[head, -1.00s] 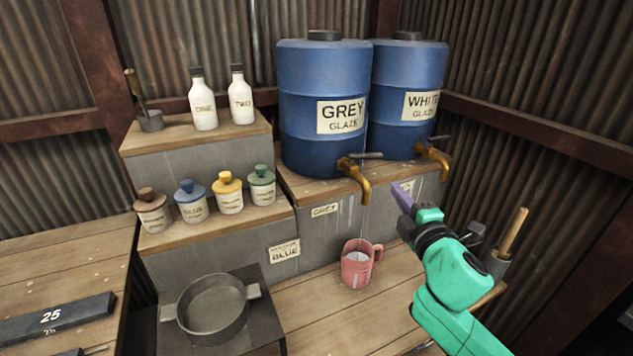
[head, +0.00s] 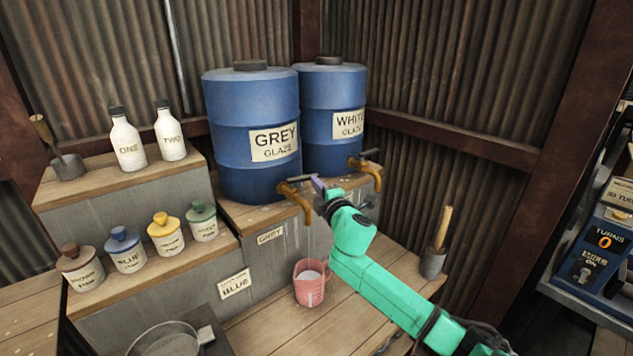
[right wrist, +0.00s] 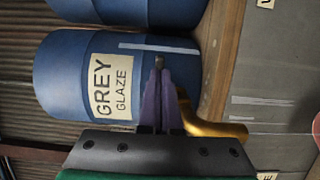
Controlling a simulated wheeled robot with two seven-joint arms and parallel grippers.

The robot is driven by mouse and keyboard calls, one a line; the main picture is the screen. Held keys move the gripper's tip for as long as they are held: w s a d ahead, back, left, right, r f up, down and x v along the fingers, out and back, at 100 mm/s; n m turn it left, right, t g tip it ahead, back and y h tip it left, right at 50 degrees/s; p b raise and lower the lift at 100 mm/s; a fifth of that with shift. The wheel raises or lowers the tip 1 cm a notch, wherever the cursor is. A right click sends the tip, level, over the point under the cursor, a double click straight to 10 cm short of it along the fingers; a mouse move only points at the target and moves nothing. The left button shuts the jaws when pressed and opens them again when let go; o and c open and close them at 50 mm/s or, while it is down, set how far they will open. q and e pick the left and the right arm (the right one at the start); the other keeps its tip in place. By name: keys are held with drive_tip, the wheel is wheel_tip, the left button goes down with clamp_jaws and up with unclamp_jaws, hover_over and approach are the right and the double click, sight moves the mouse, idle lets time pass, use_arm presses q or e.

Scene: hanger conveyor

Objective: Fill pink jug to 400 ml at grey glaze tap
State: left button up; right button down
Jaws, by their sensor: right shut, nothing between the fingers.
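The pink jug (head: 309,290) stands upright on the lower bench under the grey glaze tap (head: 298,200), with pale liquid inside. A thin pale stream (head: 309,237) shows between the brass spout and the jug. The level against its marks is too small to read. The tap's dark handle (head: 300,179) points right. My right gripper (head: 317,184) is shut and empty, its purple fingertips at the handle's end; I cannot tell if they touch. In the right wrist view, the shut fingers (right wrist: 160,95) are in front of the GREY drum (right wrist: 115,75). My left gripper is out of view.
The white glaze drum (head: 334,105) and its tap (head: 367,172) are just right of the grey one. Lidded jars (head: 165,235) and two bottles (head: 128,142) stand on the left steps. A pot (head: 165,340) is front left, a brush holder (head: 433,262) right.

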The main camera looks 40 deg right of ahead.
drive_tip(key=shift+a, duration=0.15)
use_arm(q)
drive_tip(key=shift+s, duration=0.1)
use_arm(e)
drive_tip(key=shift+r, duration=0.1)
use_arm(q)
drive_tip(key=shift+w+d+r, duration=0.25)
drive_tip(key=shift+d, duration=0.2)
use_arm(e)
drive_tip(key=shift+w+d, duration=0.75)
drive_tip(key=shift+d, duration=0.15)
